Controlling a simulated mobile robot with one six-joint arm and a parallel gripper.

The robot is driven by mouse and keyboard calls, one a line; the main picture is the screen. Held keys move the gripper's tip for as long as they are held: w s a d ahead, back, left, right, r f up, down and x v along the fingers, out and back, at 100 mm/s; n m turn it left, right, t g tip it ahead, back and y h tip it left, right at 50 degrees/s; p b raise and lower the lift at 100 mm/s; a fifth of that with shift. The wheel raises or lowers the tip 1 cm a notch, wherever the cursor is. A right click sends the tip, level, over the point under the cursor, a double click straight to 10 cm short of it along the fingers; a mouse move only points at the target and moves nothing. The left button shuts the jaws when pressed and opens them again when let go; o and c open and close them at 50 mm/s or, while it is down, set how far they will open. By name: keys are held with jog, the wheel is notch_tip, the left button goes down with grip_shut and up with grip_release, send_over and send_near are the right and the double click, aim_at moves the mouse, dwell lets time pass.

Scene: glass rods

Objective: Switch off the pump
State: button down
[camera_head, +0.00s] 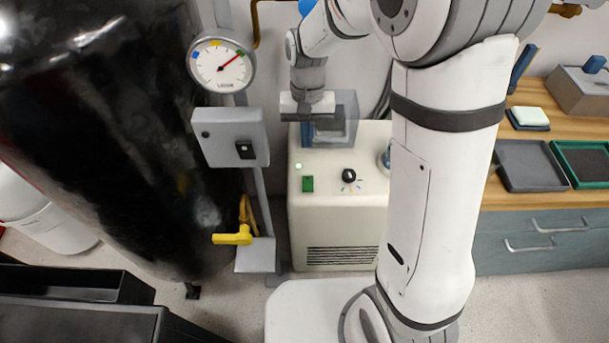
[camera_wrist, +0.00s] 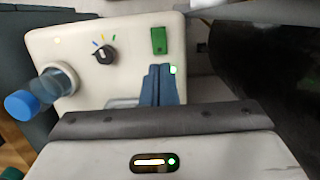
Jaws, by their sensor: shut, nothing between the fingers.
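A cream machine (camera_head: 335,222), which looks like the pump, stands behind my arm. Its top carries a green switch (camera_head: 307,184), a lit lamp (camera_head: 298,166) and a black knob (camera_head: 348,175). In the wrist view the green switch (camera_wrist: 159,40) lies just beyond my fingertips, with the lit lamp (camera_wrist: 173,69) close beside them and the knob (camera_wrist: 104,53) to the left. My gripper (camera_wrist: 161,67) has blue fingers, together and empty, over the machine's top. It also shows in the head view (camera_head: 308,140). Whether it touches the top, I cannot tell.
A grey box (camera_head: 230,137) with a black switch stands on a post left of the machine, under a round gauge (camera_head: 221,65). A yellow lever (camera_head: 233,237) sits lower. A clear bottle with a blue cap (camera_wrist: 20,104) stands at the machine's edge. A large black tank (camera_head: 110,140) fills the left.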

aim_at(307, 187)
jog(key=f, duration=0.4)
jog(key=s+f+b, duration=0.1)
jog(key=f, duration=0.4)
jog(key=s+f+b, duration=0.1)
jog(key=f, duration=0.3)
jog(key=shift+s+f, duration=0.15)
jog(key=shift+f, duration=0.2)
